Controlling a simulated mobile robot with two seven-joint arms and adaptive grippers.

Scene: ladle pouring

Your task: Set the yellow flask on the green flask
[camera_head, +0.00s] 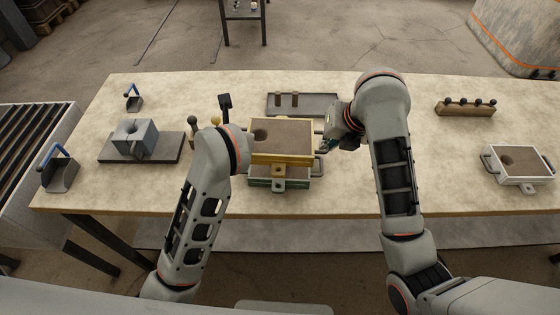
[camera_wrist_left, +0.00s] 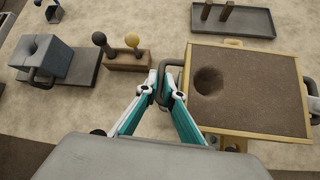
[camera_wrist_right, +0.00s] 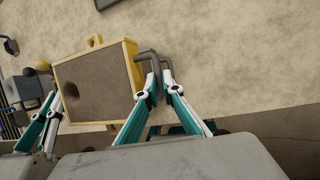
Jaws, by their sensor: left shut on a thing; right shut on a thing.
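The yellow flask (camera_head: 283,158), a square frame filled with brown sand with a round hollow, is level over the green flask (camera_head: 282,182). The green flask shows only at its front and side edges; I cannot tell whether the two touch. My left gripper (camera_wrist_left: 166,88) is shut on the yellow flask's left handle (camera_wrist_left: 173,76); in the head view my wrist hides it. My right gripper (camera_head: 325,145) is shut on the opposite handle, which shows in the right wrist view (camera_wrist_right: 148,58). The yellow flask also shows in the left wrist view (camera_wrist_left: 250,133).
A grey block with a hollow (camera_head: 135,132) on a dark plate (camera_head: 168,156) and blue-handled scoops (camera_head: 60,176) stand left. A white flask (camera_head: 518,180) and wooden rack (camera_head: 462,111) stand right. The table's right middle is clear.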

